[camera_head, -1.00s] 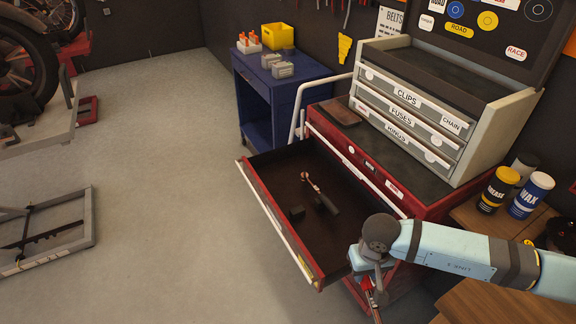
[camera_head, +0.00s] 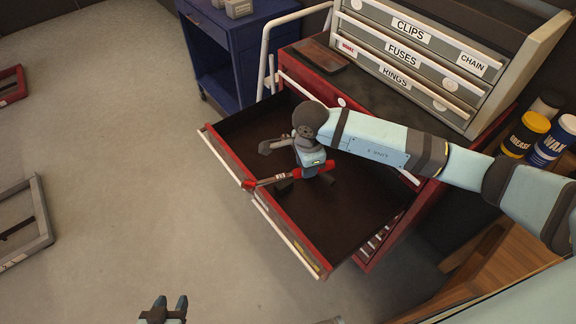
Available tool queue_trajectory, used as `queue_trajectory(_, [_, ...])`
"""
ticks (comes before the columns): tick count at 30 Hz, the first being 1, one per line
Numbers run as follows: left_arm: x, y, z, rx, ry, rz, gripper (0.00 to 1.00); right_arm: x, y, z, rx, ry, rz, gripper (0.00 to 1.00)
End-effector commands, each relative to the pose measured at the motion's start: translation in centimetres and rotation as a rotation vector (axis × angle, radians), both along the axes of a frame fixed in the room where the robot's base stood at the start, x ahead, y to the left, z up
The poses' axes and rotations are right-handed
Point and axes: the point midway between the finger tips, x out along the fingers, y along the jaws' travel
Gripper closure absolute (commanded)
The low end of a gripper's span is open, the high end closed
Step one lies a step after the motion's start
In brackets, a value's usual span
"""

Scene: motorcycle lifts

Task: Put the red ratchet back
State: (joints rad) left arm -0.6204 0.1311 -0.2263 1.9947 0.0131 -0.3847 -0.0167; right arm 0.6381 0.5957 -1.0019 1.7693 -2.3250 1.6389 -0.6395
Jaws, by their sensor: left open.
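The red ratchet (camera_head: 275,180) is held across my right gripper (camera_head: 309,170), over the open drawer (camera_head: 350,210) of the red tool cabinet. Its left end reaches to the drawer's front edge and a short red end shows to the right of the gripper. My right gripper appears shut on it, though its wrist hides most of the fingers. A small dark block (camera_head: 283,187) sits in the drawer under the ratchet. My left gripper (camera_head: 166,303) is at the bottom edge, open and empty, with two fingers apart, away from the cabinet.
On the red cabinet stands a grey drawer unit (camera_head: 416,60) labelled clips, fuses and rings. A brown object (camera_head: 320,56) lies beside it. A blue cart (camera_head: 233,45) is behind. Grease (camera_head: 522,134) and wax (camera_head: 553,140) cans stand at right.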

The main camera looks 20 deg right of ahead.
Motion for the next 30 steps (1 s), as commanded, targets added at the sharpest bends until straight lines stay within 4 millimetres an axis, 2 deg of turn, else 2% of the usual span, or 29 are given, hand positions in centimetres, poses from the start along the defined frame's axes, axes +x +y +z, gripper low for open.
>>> queue_trajectory(1, [0.0,-0.1,-1.3,-0.002,0.0,-0.001,0.57,0.7,0.5,-0.9,0.006,-0.001,-0.127,1.0])
queue_trajectory(6, [0.1,-0.4,-2.9,-0.009,-0.004,-0.006,0.57,2.4,1.7,-1.5,0.019,0.001,-0.554,1.0])
queue_trajectory(12, [0.3,-0.5,-4.5,-0.01,-0.005,-0.007,0.57,3.9,2.8,-1.9,0.026,0.009,-0.952,1.0])
queue_trajectory(15, [0.4,-0.4,-5.0,-0.01,-0.002,-0.007,0.57,4.3,3.1,-2.0,0.027,0.012,-1.09,1.0])
queue_trajectory(21, [0.3,-0.4,-5.4,-0.009,0.002,-0.007,0.57,4.7,3.4,-2.0,0.026,0.014,-1.209,1.0])
queue_trajectory(30, [0.3,-0.4,-6.3,-0.013,0.01,-0.005,0.57,4.7,3.4,-3.5,0.027,0.015,-1.213,1.0])
